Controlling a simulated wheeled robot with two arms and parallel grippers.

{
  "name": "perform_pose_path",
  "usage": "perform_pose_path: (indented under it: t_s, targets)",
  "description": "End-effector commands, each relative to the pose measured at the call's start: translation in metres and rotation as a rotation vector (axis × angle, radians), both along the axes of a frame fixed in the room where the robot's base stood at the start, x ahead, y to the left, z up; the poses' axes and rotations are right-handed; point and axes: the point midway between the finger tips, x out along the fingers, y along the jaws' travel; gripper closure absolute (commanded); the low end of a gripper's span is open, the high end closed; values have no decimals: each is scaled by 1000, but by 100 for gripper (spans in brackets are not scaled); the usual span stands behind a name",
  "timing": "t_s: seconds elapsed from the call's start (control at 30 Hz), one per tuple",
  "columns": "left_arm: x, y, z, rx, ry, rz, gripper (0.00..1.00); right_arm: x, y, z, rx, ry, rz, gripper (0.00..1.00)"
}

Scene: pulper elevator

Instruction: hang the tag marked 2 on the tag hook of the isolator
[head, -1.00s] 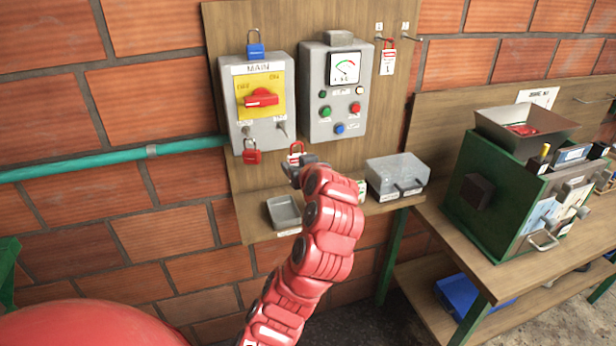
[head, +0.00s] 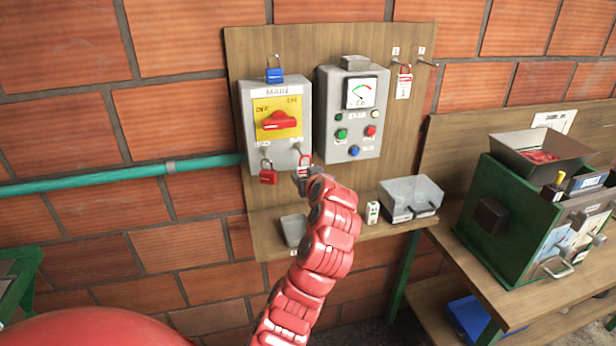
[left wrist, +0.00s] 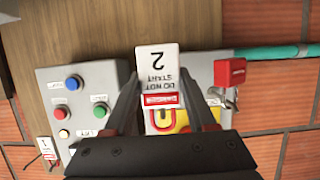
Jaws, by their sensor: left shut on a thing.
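The isolator (head: 248,112), a grey box labelled MAIN with a red handle on a yellow plate, is on the wooden board. My left gripper (head: 301,173) is just in front of its lower right corner, shut on the tag marked 2 (left wrist: 157,62). The tag is white with a red band and shows upside down between the fingers in the left wrist view. In the head view only its red-and-white upper part (head: 305,160) shows above the fingers. My right gripper is out of view.
A red padlock (head: 268,177) hangs at the isolator's lower left, a blue one (head: 274,75) above it. The control box (head: 331,100) is close on the right. Tag 1 (head: 403,86) hangs beside an empty hook (head: 427,63). A shelf below holds a grey tray (head: 293,230) and a clear box (head: 411,194).

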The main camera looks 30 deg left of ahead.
Motion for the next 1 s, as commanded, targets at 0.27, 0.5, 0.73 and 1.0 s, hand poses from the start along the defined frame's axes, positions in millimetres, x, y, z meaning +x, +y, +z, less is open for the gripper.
perform_pose_path:
  t_s: [0.27,0.5,0.73,1.0]
  targets:
    - [11,13,-6,0,-3,0,97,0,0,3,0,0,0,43]
    - [17,19,-11,1,-2,0,97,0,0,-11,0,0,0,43]
    - [18,20,-11,1,-2,0,97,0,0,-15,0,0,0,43]
    - [18,21,-10,2,-1,0,97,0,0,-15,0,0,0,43]
